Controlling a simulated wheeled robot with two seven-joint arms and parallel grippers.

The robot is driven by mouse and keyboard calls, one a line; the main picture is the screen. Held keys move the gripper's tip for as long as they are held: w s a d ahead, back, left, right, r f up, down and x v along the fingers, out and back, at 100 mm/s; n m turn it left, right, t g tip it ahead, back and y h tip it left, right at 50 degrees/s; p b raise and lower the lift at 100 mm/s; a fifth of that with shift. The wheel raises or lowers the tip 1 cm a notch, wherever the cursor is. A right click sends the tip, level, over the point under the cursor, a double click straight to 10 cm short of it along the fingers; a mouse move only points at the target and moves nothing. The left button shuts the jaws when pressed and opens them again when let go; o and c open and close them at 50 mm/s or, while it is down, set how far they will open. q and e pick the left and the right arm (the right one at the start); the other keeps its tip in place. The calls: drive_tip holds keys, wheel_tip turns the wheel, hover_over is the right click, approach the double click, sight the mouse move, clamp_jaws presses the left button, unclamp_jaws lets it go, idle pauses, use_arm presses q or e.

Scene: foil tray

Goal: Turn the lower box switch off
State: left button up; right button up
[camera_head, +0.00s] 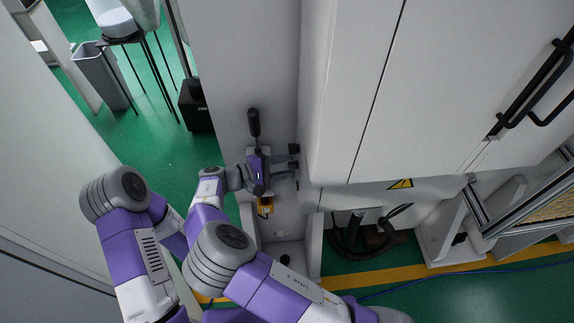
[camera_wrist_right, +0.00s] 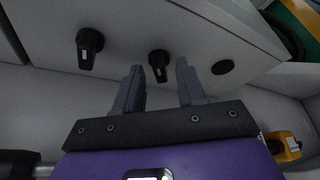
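My right gripper (camera_head: 287,165) is at the side face of the white cabinet. In the right wrist view its two grey fingers (camera_wrist_right: 160,84) are open, with a gap between them. A black knob switch (camera_wrist_right: 158,62) shows in that gap, just beyond the fingertips; I cannot tell whether they touch it. A second black knob switch (camera_wrist_right: 90,48) sits to the left on the same grey-white panel, apart from the fingers. A flat round black piece (camera_wrist_right: 223,67) is to the right. In the head view the fingers hide much of the switch area.
The white cabinet (camera_head: 345,90) closes off the right side. Black cables (camera_head: 350,236) lie under it. Open green floor (camera_head: 160,160) is at the left.

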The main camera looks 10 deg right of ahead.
clamp_jaws()
drive_tip(key=shift+n+g+p, duration=0.3)
drive_tip(key=shift+n+p, duration=0.2)
drive_tip(key=shift+p, duration=0.4)
unclamp_jaws()
